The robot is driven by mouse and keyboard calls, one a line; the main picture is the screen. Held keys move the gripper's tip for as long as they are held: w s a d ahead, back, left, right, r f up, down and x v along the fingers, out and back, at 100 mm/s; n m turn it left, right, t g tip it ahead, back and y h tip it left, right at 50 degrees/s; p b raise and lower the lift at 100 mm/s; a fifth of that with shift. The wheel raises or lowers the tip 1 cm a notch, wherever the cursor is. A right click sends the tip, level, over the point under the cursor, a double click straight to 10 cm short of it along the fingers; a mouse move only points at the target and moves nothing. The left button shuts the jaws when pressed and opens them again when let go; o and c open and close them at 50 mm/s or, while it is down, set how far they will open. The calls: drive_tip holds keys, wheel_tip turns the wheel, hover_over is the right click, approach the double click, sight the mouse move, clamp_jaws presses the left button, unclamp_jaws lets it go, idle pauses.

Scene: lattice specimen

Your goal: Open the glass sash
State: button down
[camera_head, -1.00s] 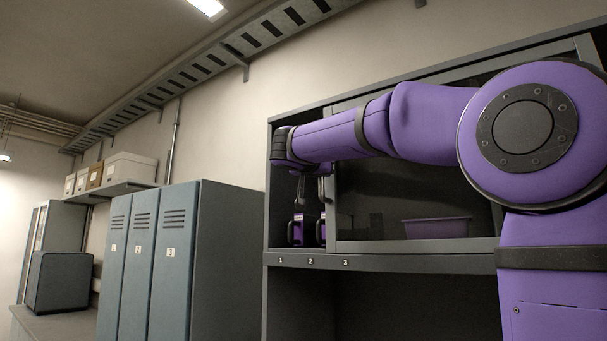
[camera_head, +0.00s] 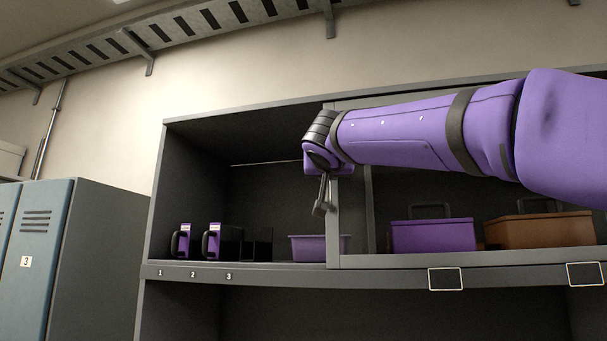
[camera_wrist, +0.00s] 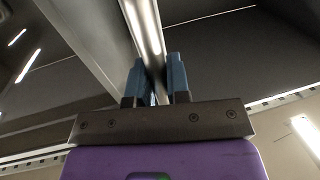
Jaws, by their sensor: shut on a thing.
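The glass sash (camera_head: 333,238) is a grey-framed pane across the front of the wall cabinet. It stands slid to the right, and the cabinet's left part is uncovered. My gripper (camera_head: 321,198) is at the sash's left upright. In the wrist view, the two blue fingers of my gripper (camera_wrist: 158,78) close on a pale, shiny upright bar (camera_wrist: 148,30) of the sash. The exact contact is partly hidden by the fingers.
Two purple, black-handled cases (camera_head: 185,240) stand above labels 1 and 2. A black holder (camera_head: 258,244) stands near label 3. A purple bin (camera_head: 305,248) is partly behind the sash edge. Purple (camera_head: 432,236) and brown (camera_head: 540,231) boxes sit farther right.

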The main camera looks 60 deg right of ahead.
drive_tip(key=shift+s+d, duration=0.2)
drive_tip(key=shift+s, duration=0.4)
drive_tip(key=c, duration=1.1)
unclamp_jaws()
drive_tip(key=v, duration=1)
drive_tip(key=shift+s+a, duration=0.25)
drive_tip(key=shift+a, duration=0.05)
drive_tip(key=shift+f, duration=0.1)
